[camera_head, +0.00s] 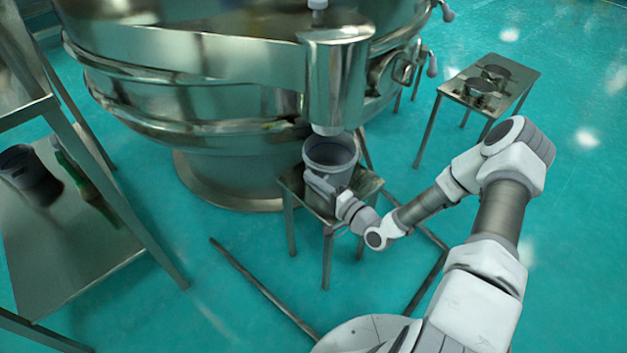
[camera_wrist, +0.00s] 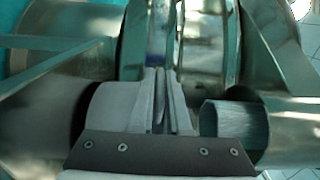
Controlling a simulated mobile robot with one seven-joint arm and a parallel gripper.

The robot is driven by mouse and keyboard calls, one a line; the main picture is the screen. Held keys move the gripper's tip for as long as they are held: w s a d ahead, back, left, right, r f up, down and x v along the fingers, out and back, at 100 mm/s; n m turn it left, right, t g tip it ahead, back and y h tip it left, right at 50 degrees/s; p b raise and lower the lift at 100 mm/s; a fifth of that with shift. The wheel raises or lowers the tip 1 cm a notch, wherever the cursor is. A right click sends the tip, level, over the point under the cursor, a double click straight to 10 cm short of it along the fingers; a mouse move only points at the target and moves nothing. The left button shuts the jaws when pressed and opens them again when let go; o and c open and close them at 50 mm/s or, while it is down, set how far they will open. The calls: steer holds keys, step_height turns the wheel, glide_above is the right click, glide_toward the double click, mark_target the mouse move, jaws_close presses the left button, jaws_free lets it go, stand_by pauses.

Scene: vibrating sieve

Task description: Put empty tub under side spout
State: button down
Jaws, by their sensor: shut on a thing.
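The grey tub (camera_head: 331,155) is open at the top and looks empty. It is upright at the small metal stand (camera_head: 366,185), below the steel side spout (camera_head: 337,80) of the sieve. The spout's lower end is right over the tub's mouth. I cannot tell whether the tub's base rests on the stand. My gripper (camera_head: 318,183) is shut on the tub's near side. In the wrist view my gripper (camera_wrist: 160,95) has its fingers close together, and the tub's outline is hard to make out there.
The large steel sieve (camera_head: 200,90) stands behind. A side table (camera_head: 510,82) with dark round items is at the right. A metal rack (camera_head: 75,240) at the left holds a dark tub (camera_head: 28,172). Open green floor lies between.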

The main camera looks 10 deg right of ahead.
steer(key=shift+f+b, duration=0.35)
steer(key=c, duration=0.8)
jaws_free()
steer(key=shift+d, duration=0.1)
steer(key=p+v, duration=0.3)
steer(key=v, duration=1.4)
steer(key=shift+s+p, duration=0.2)
steer(key=shift+p, duration=0.1)
steer(key=shift+f, duration=0.1)
